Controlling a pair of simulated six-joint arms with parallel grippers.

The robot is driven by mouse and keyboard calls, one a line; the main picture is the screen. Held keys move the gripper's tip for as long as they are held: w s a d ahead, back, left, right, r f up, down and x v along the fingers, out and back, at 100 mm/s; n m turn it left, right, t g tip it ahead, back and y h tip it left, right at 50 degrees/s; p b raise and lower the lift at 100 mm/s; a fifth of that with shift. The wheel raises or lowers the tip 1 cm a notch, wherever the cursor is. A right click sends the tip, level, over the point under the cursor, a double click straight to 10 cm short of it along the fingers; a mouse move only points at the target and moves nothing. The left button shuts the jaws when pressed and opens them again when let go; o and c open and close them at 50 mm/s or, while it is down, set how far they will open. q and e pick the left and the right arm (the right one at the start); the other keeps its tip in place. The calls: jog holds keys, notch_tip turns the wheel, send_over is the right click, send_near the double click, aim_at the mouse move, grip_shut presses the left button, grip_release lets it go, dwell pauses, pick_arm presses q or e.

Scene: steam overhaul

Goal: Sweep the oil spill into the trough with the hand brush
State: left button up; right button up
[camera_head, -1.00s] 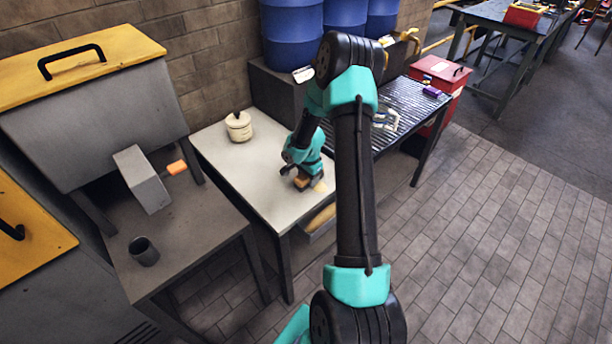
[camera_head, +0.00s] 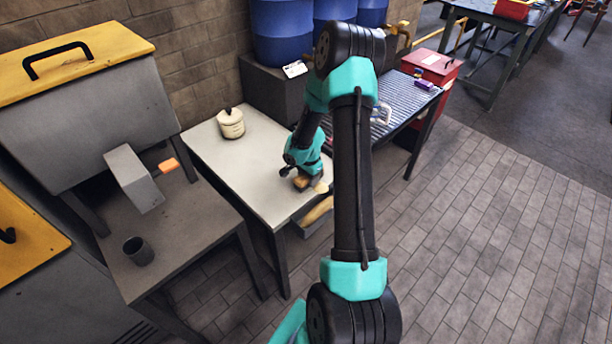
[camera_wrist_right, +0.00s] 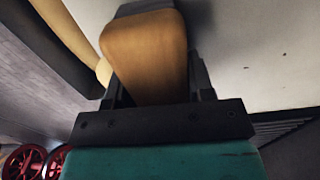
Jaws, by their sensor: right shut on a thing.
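My right gripper (camera_head: 304,181) is shut on the hand brush (camera_head: 302,184), low over the pale bench top. In the right wrist view the brush's rounded tan wooden body (camera_wrist_right: 147,55) sits between the fingers; its bristles are hidden. A small pale-yellow patch, seemingly the oil spill (camera_head: 321,187), shows beside the brush, near the bench's front edge. It also shows in the wrist view (camera_wrist_right: 104,71). The grey trough (camera_head: 309,230) runs along that edge, with a tan surface inside. My right arm hides part of it. My left gripper is not in view.
A cream lidded pot (camera_head: 231,124) stands at the back of the pale bench (camera_head: 240,165). A slatted table (camera_head: 405,100) and a red bin (camera_head: 436,68) are to the right. A grey bench with a dark cup (camera_head: 138,251) is to the left.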

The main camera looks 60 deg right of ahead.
aim_at(316, 188)
jog(key=shift+s, duration=0.1)
jog(key=shift+s+a+r, duration=0.1)
jog(key=shift+s+a, duration=0.1)
jog(key=shift+s, duration=1.1)
jog(key=shift+s+a, duration=0.1)
jog(key=shift+s, duration=0.05)
jog(key=shift+s, duration=0.3)
jog(key=shift+r, duration=3.4)
